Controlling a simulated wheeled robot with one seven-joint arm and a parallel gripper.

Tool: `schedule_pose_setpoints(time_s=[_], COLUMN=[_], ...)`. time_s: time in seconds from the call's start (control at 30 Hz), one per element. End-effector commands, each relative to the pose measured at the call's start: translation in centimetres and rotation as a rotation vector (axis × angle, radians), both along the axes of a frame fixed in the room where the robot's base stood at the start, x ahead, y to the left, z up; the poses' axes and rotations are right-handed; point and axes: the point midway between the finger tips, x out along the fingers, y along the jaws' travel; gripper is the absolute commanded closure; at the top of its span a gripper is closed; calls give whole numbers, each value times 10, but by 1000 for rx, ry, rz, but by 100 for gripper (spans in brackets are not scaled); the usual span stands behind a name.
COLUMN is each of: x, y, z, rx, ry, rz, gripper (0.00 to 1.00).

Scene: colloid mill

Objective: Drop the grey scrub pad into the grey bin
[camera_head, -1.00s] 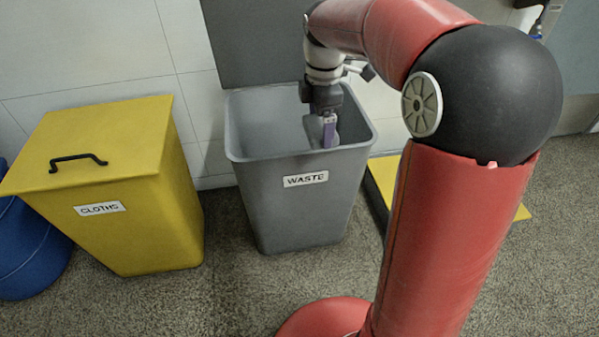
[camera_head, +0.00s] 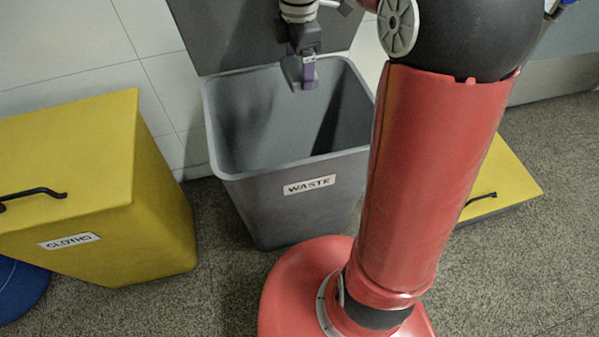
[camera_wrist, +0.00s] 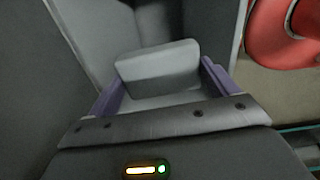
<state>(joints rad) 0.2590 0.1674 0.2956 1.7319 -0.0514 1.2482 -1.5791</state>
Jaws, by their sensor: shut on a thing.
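The grey bin (camera_head: 245,195), labelled WASTE, stands open on the floor against the wall. My gripper (camera_head: 303,75) has purple fingers and hangs over the back part of the bin's opening. It is shut on the grey scrub pad (camera_wrist: 158,68), a pale grey block held between the fingers in the wrist view. In the head view the pad (camera_head: 292,71) is small and partly hidden by a finger. The bin's inside shows beyond the pad in the wrist view, and the pad appears clear of the bin walls.
A yellow bin (camera_head: 90,170) labelled CLOTHS, with a closed lid and black handle, stands left of the grey bin. A blue rounded container (camera_head: 20,290) is at the far left. A dark grey panel (camera_head: 225,35) rises behind the grey bin. A low yellow-topped object (camera_head: 505,185) lies right.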

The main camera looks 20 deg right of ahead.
Motion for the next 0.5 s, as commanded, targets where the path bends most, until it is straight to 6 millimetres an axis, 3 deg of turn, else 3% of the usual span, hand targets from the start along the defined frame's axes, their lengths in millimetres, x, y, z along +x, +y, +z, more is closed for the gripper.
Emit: schedule_pose_setpoints(time_s=[0.3, 0.5], x=[0, 0], y=[0, 0], z=[-43, -48], rx=[0, 0], ry=[1, 1], rz=[0, 0], gripper=[36, 36])
